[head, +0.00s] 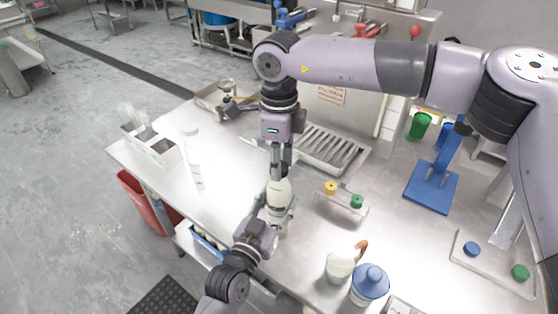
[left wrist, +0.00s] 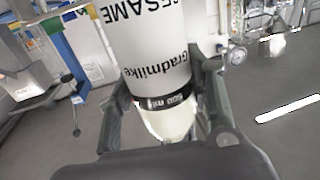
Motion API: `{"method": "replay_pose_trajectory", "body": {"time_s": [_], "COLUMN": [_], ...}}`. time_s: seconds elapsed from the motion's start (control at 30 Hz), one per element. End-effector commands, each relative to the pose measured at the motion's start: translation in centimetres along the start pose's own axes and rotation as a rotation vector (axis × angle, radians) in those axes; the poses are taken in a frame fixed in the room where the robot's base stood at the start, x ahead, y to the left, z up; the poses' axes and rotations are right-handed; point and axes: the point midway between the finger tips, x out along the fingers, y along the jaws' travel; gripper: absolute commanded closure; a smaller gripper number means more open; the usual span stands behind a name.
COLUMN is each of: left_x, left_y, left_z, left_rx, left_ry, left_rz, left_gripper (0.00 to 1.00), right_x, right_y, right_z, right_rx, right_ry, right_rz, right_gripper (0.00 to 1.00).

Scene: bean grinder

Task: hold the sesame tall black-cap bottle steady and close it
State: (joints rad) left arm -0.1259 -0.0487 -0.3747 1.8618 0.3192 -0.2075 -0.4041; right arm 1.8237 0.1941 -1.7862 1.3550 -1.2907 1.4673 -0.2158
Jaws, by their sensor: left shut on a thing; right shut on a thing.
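The sesame bottle (head: 279,193) is pale with a tapered neck and stands roughly upright at the table's front left part. In the left wrist view the bottle (left wrist: 158,50) shows "SESAME" lettering upside down and a black band. My left gripper (head: 276,212) is shut around the bottle's body from below; its fingers (left wrist: 165,110) lie on both sides of it. My right gripper (head: 280,170) points down at the bottle's top, shut on what seems to be the black cap. The cap is mostly hidden between its fingers, and I cannot tell how it sits on the neck.
A stand with yellow and green caps (head: 343,198) is right of the bottle. A white jug (head: 340,266) and a blue-lidded container (head: 369,284) stand at the front. A metal ribbed tray (head: 333,148) lies behind.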

Motion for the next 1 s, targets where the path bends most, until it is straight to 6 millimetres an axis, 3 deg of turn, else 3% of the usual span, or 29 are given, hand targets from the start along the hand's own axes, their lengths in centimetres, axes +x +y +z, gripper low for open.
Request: {"method": "replay_pose_trajectory", "body": {"time_s": [0.17,0.2,0.53,0.87,1.0], "left_x": [0.0,0.0,0.0,0.0,0.0], "left_y": [0.0,0.0,0.0,0.0,0.0], "left_z": [0.0,0.0,0.0,0.0,0.0], "left_rx": [0.000,0.000,0.000,0.000,0.000], "left_ry": [0.000,0.000,0.000,-0.001,-0.001], "left_rz": [0.000,0.000,0.000,0.000,0.000], "left_gripper": [1.00,1.00,1.00,1.00,1.00], "right_x": [0.0,0.0,0.0,-0.2,-1.5], "right_y": [-0.1,-0.1,0.0,0.0,-0.1], "right_z": [0.0,0.0,0.0,0.0,0.0], "right_rx": [0.008,0.008,0.008,0.007,0.008], "right_ry": [0.000,0.000,0.000,0.000,-0.001], "right_rz": [-0.001,-0.001,-0.001,-0.001,-0.002], "right_gripper": [1.00,0.68,0.46,0.46,0.46]}}
